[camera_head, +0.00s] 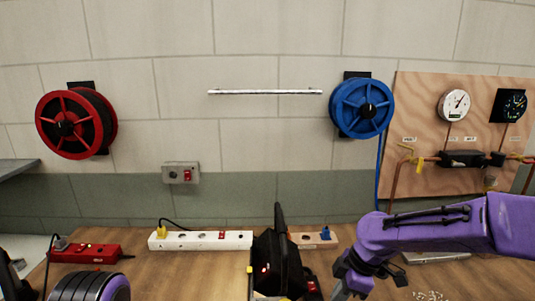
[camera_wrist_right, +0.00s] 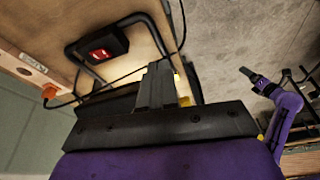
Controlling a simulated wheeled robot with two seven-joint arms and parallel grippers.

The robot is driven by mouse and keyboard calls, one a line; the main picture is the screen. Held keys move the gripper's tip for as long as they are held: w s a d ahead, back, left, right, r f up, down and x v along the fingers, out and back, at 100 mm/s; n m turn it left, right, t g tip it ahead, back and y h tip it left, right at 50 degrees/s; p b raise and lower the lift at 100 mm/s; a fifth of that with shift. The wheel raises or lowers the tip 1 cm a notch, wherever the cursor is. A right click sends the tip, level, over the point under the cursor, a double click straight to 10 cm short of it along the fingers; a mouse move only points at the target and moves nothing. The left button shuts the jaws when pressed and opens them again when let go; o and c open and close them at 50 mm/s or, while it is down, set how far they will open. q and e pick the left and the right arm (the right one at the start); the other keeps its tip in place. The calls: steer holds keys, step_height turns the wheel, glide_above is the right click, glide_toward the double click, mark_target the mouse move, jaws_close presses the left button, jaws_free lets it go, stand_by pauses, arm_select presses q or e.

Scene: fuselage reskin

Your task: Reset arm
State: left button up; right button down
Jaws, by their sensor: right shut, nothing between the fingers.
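My purple right arm (camera_head: 430,228) comes in from the right in the head view and bends down over the table's right part. Its gripper (camera_head: 343,290) is partly cut off by the bottom edge. In the right wrist view the right gripper (camera_wrist_right: 157,86) shows its grey fingers together, with nothing between them. A purple and black part of my left arm (camera_head: 90,288) shows at the bottom left of the head view. A purple arm with a dark end (camera_wrist_right: 258,82) shows at the right of the wrist view, probably my left one; its jaw state is unclear.
A black tool or case (camera_head: 277,262) stands mid-table, left of the right gripper. A red strip (camera_head: 85,254) lies left. Red (camera_head: 68,125) and blue (camera_head: 360,106) reels hang on the wall.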

steer(key=s+d+f+m+h, duration=0.1)
steer(key=s+f+m, duration=0.3)
steer(key=f, duration=0.4)
steer(key=s+d+f+m+t, duration=0.1)
steer(key=s+f+m, duration=0.25)
steer(key=f, duration=0.35)
steer(key=s+d+f+m+h, duration=0.1)
steer(key=s+f+m, duration=0.2)
steer(key=f+m, duration=0.35)
steer(key=s+d+f+m+t+h, duration=0.1)
steer(key=s+d+f+m+h, duration=0.25)
steer(key=s, duration=0.65)
steer(key=s+d+f+m+h, duration=0.1)
steer(key=s+d+f+m, duration=0.2)
steer(key=s+d+m, duration=0.5)
arm_select(q)
step_height(320, 180, down, 8)
steer(key=b, duration=0.8)
steer(key=shift+w+f, duration=0.15)
steer(key=shift+f, duration=0.1)
arm_select(e)
step_height(320, 180, down, 8)
steer(key=s+a+n, duration=0.1)
steer(key=n, duration=0.1)
steer(key=shift+s+a+t, duration=0.15)
steer(key=shift+a+t, duration=0.05)
steer(key=shift+t, duration=0.1)
